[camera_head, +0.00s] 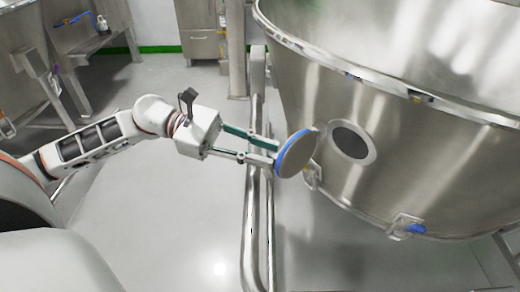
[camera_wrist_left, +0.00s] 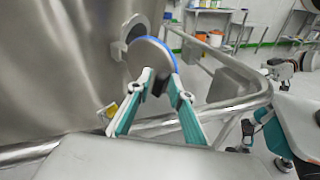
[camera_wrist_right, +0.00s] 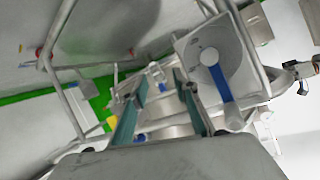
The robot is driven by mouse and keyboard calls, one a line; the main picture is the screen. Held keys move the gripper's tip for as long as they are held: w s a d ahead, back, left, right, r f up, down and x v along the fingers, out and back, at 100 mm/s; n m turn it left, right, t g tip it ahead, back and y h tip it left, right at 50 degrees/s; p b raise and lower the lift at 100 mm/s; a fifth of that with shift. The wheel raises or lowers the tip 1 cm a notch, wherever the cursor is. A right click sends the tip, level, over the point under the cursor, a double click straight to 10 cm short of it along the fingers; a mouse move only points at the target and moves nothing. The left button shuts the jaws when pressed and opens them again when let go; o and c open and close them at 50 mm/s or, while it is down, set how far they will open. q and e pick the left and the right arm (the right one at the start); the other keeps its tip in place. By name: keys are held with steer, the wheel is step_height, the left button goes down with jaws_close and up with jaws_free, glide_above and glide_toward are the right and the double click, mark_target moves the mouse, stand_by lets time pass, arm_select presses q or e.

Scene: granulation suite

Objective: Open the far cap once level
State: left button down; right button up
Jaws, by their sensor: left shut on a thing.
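The round cap (camera_head: 298,154), a grey disc with a blue rim, stands on edge, swung away from the vessel (camera_head: 310,80). The vessel's port (camera_head: 350,142) shows as a dark, uncovered hole in a pale ring. My left gripper (camera_head: 276,153) is shut on the back of the cap. In the left wrist view the cap (camera_wrist_left: 152,58) is between my fingertips, apart from the port ring (camera_wrist_left: 117,50). My right gripper (camera_wrist_right: 160,88) shows only in the right wrist view, fingers apart with nothing between them. I cannot tell whether the vessel is level.
A steel rail (camera_head: 250,200) runs beside the vessel, below my left gripper. A blue-marked clamp (camera_head: 407,227) sits low on the vessel wall. Open floor lies left of the rail.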

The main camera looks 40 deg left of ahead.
arm_select(q)
steer(key=shift+w+a+r+t, duration=0.55)
steer(key=shift+w+r, duration=0.1)
steer(key=shift+w, duration=0.1)
steer(key=c, duration=2.2)
jaws_free()
steer(key=shift+o, duration=0.8)
steer(key=shift+w+d+f, duration=0.15)
steer(key=shift+w+d, duration=0.05)
steer(key=shift+w, duration=0.1)
steer(key=shift+s, duration=0.1)
steer(key=shift+s+a+f, duration=0.1)
steer(key=shift+s, duration=0.05)
steer(key=shift+a+r+g, duration=0.15)
steer(key=shift+a+r, duration=0.05)
steer(key=shift+a, duration=0.65)
steer(key=shift+a+r+g, duration=0.1)
steer(key=shift+a+r, duration=0.1)
steer(key=shift+a, duration=1.2)
steer(key=shift+a+r+b, duration=0.25)
steer(key=shift+a, duration=0.7)
steer(key=shift+a+r+b, duration=0.2)
steer(key=shift+a+r, duration=0.05)
steer(key=shift+a, duration=0.65)
